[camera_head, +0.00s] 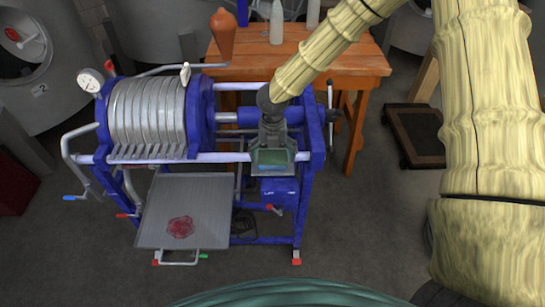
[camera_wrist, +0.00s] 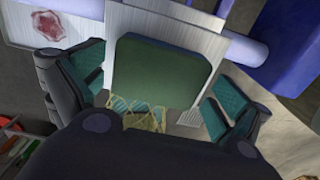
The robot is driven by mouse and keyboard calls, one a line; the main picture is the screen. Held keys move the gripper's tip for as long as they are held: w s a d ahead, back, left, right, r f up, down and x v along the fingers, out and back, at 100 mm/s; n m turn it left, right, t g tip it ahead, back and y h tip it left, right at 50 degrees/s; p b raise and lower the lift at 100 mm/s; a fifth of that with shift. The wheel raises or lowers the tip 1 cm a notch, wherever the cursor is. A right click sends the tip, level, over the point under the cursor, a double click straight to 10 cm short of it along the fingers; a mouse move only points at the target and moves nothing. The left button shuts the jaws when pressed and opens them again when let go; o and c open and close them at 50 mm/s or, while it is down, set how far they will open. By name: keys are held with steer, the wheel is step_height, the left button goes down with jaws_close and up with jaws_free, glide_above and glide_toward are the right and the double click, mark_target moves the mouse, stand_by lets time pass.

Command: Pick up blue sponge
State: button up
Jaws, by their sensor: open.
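The sponge (camera_head: 272,158) lies on a small grey plate at the right end of the blue-framed press, in line with my gripper (camera_head: 272,140). Its upper face looks green, with a bluish front edge. In the wrist view the dark green face of the sponge (camera_wrist: 162,72) fills the space ahead of my gripper (camera_wrist: 157,82). The teal-padded fingers are open, one to each side of it, and appear apart from it. I cannot tell how far down the fingers reach relative to the sponge.
The blue filter press (camera_head: 312,130) with its rails and ribbed plates surrounds the spot. A grey tray (camera_head: 190,205) with a red stain sits at lower left. A wooden table (camera_head: 345,62) with bottles stands behind. A dark low platform (camera_head: 418,132) is at right.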

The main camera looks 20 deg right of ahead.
steer(key=shift+f, duration=0.35)
steer(key=shift+c, duration=0.4)
steer(key=c, duration=0.5)
steer(key=shift+o, duration=0.2)
steer(key=shift+r, duration=0.15)
steer(key=shift+r+b, duration=0.55)
steer(key=shift+r, duration=0.05)
step_height(320, 180, up, 2)
steer(key=shift+b, duration=0.5)
steer(key=s+a+r+b, duration=0.1)
steer(key=s+a+b, duration=0.4)
steer(key=s+a, duration=0.4)
steer(key=s, duration=0.4)
steer(key=shift+a+r, duration=0.25)
